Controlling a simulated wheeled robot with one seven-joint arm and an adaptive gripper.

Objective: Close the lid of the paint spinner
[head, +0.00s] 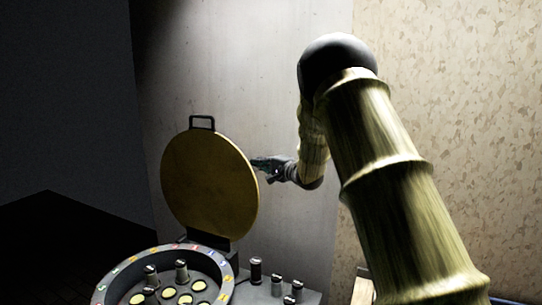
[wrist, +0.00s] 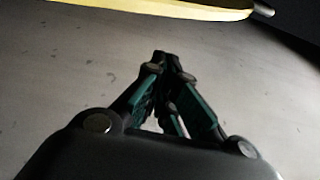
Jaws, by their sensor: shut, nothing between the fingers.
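The paint spinner's round yellow-brown lid (head: 208,185) stands open and nearly upright in the head view, with a dark handle (head: 202,123) at its top. Its hinge (head: 208,240) is at the rear of the round spinner base (head: 232,272). My gripper (head: 256,163) is shut and empty, at the lid's right edge; I cannot tell whether it touches it. In the wrist view my gripper's fingertips (wrist: 168,58) are together, pointing at the grey wall. The lid's yellow edge (wrist: 170,8) crosses the top of that view, apart from the fingers in the picture.
Several dark knobs or bottles (head: 276,286) stand right of the spinner's bowl, and several small pots (head: 182,270) are inside it. A grey wall (head: 270,60) is behind the lid. A wooden edge (head: 362,290) shows at the lower right.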

